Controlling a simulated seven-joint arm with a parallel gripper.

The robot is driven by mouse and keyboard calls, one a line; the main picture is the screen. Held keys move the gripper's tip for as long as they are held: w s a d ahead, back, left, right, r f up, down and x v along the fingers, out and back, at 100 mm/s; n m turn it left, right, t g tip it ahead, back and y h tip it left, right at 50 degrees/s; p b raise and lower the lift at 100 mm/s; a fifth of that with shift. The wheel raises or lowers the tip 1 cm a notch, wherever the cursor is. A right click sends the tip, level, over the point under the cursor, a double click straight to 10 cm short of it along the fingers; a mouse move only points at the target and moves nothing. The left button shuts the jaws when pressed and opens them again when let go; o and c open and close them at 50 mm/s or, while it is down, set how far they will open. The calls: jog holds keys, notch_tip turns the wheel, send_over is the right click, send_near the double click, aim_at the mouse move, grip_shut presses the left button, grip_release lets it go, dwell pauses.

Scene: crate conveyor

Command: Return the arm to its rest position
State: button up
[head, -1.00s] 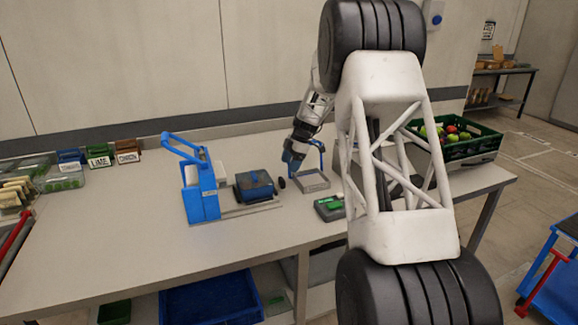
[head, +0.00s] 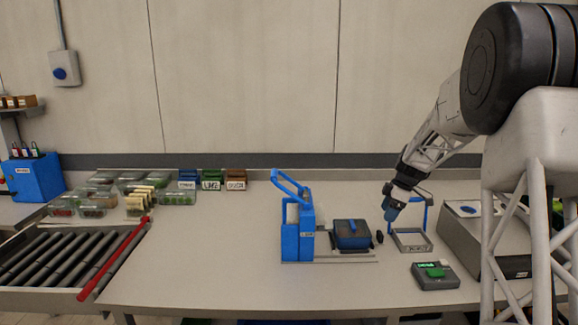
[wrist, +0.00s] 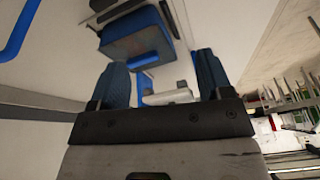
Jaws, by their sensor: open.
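My gripper (head: 390,212) is above the right part of the table, beside the small blue-and-grey frame stand (head: 411,241). In the wrist view my gripper (wrist: 166,75) shows two blue fingers spread apart with nothing held between them. The blue box device (head: 352,236) stands left of the gripper and also shows in the wrist view (wrist: 137,38). My arm comes in from the right of the head view and its large links hide part of the table's right end.
A blue lever press (head: 298,230) stands left of the box device. A grey device with a green top (head: 436,275) sits near the front. A grey box (head: 470,232) stands right. Clear tubs (head: 176,197) and a roller conveyor (head: 60,256) are left. The table's middle-left is bare.

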jog(key=s+a+r+m+h, duration=0.1)
jog(key=s+a+r+m, duration=0.25)
jog(key=s, duration=0.55)
jog(key=s+a+r+m+h, duration=0.15)
jog(key=s+a+r, duration=0.25)
jog(key=s, duration=0.5)
jog(key=s+a+r+m, duration=0.3)
jog(key=s+r, duration=0.1)
jog(key=s, duration=0.6)
jog(key=s+a+f+m, duration=0.1)
jog(key=s+m, duration=0.1)
jog(key=s, duration=0.6)
jog(key=s+a+f+m+t+h, duration=0.1)
jog(key=s+m, duration=0.2)
jog(key=s, duration=0.5)
jog(key=s+a+f+m+t, duration=0.1)
jog(key=s+a+f+m, duration=0.1)
jog(key=s, duration=0.6)
jog(key=shift+s+m, duration=0.4)
jog(key=shift+a+f+h, duration=0.1)
jog(key=shift+h, duration=0.15)
